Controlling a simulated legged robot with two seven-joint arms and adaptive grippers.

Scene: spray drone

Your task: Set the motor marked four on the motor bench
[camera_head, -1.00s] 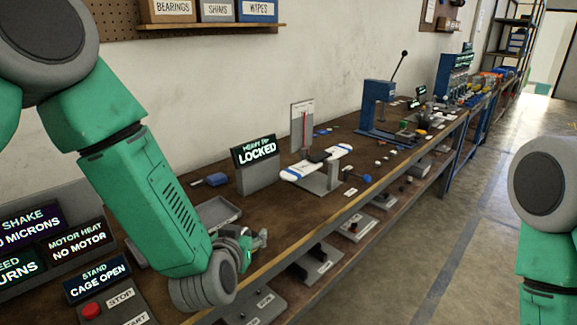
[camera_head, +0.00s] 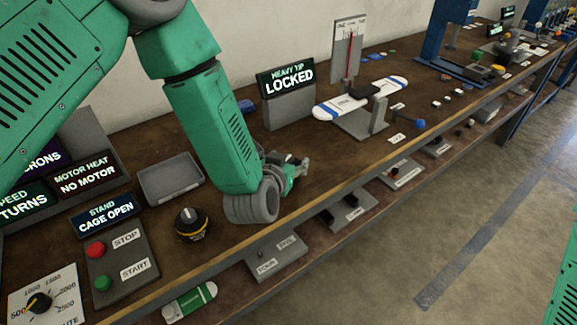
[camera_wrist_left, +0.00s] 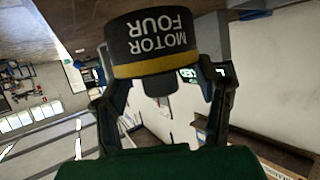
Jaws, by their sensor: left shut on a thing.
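The motor marked four (camera_wrist_left: 152,45) is a dark cylinder with a yellow band, lettered MOTOR FOUR upside down in the left wrist view. My left gripper's fingers are on both sides of it and shut on it. In the head view my left gripper (camera_head: 297,167) is over the bench (camera_head: 330,160), right of an empty grey tray (camera_head: 170,178). The motor cannot be made out there. A stand display (camera_head: 104,213) reads CAGE OPEN and another (camera_head: 88,175) reads MOTOR HEAT NO MOTOR. My right gripper is out of view.
A black round thing with a yellow band (camera_head: 192,224) stands before the tray. Stop and start buttons (camera_head: 96,250) are left of it. A LOCKED sign (camera_head: 287,80) and a white-blue propeller stand (camera_head: 362,120) are behind and right of my gripper.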

